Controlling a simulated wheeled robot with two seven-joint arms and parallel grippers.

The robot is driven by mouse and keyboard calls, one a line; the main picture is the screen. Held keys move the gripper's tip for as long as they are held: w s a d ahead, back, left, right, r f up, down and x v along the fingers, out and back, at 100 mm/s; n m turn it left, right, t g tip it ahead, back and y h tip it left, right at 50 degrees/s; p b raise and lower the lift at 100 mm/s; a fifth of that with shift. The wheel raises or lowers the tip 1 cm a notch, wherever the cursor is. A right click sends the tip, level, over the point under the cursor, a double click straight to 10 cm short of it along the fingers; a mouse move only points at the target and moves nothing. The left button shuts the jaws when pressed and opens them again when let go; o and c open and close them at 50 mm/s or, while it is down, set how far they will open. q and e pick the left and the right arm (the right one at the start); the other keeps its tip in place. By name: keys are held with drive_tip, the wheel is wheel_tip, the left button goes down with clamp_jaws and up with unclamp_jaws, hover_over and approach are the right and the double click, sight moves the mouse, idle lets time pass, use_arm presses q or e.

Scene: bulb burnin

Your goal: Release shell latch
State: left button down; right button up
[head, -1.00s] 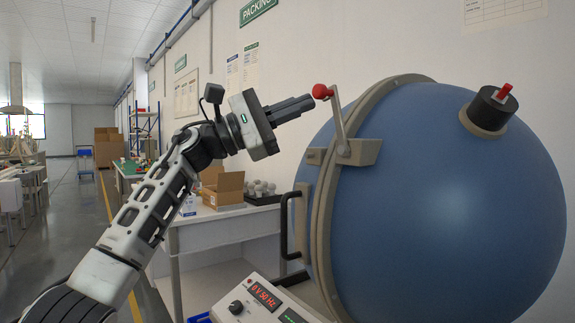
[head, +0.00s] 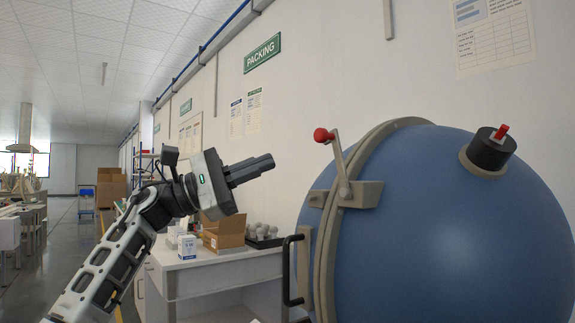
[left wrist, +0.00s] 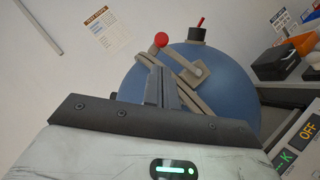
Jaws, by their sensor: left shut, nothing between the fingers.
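The shell latch is a grey lever with a red ball knob (head: 322,135), mounted on a bracket (head: 357,194) on the rim of a large blue sphere (head: 450,230). The lever stands up, leaning toward the left. My left gripper (head: 268,162) is shut and empty, left of the knob and a little lower, with a gap between them in the head view. In the left wrist view the closed fingers (left wrist: 162,88) point toward the sphere, and the red knob (left wrist: 161,39) shows just beyond their tips. My right gripper is out of view.
A black cylinder with a red top (head: 492,148) sits on the sphere. A black handle (head: 291,270) projects from its left side. A white bench (head: 210,275) with a cardboard box (head: 224,232) stands behind. In the left wrist view, a panel with an OFF label (left wrist: 307,130) is at right.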

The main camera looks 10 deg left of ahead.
use_arm(q)
drive_tip(key=v, duration=0.8)
drive_tip(key=shift+a+b, duration=0.15)
drive_tip(key=shift+b, duration=0.3)
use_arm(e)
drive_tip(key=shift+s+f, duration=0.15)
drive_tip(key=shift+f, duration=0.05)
